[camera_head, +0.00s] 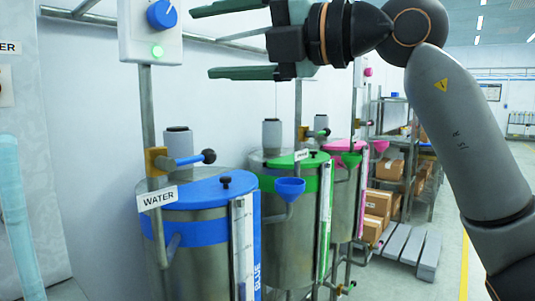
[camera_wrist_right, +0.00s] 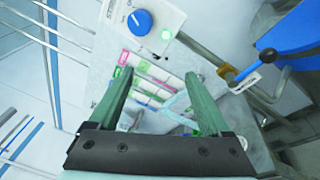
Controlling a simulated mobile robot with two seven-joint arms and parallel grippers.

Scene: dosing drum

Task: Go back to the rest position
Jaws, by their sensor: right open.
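My right gripper (camera_head: 228,42) is open and empty, high in front of the drums in the head view, its fingers pointing left toward a control box. In the right wrist view its two green fingers (camera_wrist_right: 163,95) stand apart with nothing between them. The control box (camera_head: 150,30) has a blue knob (camera_head: 161,13) and a lit green light (camera_head: 157,51). It also shows in the right wrist view (camera_wrist_right: 165,15). The blue-banded drum (camera_head: 205,262) labelled WATER stands below. My left gripper is not in view.
A green-banded drum (camera_head: 290,225) and a pink-banded drum (camera_head: 345,190) stand behind the blue one. A blue-handled valve (camera_head: 185,160) and a blue funnel (camera_head: 290,187) stick out near the drums. A shelf with boxes (camera_head: 390,165) and a grey pallet (camera_head: 405,250) are farther back.

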